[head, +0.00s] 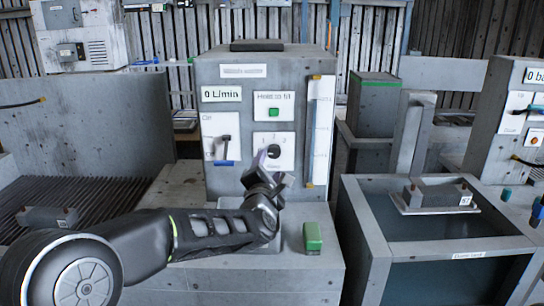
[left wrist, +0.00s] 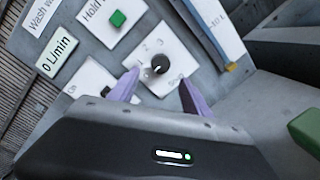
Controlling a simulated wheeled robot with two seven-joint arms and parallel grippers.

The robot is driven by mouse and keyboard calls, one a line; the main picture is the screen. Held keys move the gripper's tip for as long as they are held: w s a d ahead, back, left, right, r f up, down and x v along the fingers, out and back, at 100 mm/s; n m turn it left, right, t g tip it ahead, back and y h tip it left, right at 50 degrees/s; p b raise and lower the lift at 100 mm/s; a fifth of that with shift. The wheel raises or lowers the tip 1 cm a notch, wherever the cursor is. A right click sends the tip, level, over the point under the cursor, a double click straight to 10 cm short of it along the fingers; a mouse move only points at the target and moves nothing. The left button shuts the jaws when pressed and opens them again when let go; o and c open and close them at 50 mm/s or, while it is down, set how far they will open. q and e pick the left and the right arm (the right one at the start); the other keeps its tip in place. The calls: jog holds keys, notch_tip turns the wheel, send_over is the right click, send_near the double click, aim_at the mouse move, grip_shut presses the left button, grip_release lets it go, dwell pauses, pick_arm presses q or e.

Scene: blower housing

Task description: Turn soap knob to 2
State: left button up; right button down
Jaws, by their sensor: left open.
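The soap knob (left wrist: 160,64) is a small round black knob on a white plate (left wrist: 158,45) with numbers around it. In the head view the knob (head: 273,152) sits low on the grey control box, partly behind my gripper. My left gripper (left wrist: 158,88) is open, its two purple fingers on either side below the knob in the left wrist view and apart from it. In the head view my left gripper (head: 266,168) is in front of the plate. The knob's exact setting is too small to tell. My right gripper is not in view.
A green block (head: 313,237) stands on the bench at right. A water tank (head: 440,235) is further right.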

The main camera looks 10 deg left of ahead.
aim_at(273, 154)
pick_arm(q)
jog(key=w, duration=0.2)
jog(key=w+p, duration=0.1)
jog(key=w, duration=0.1)
jog(key=w+a, duration=0.1)
jog(key=w, duration=0.2)
jog(key=shift+c, duration=0.4)
grip_shut()
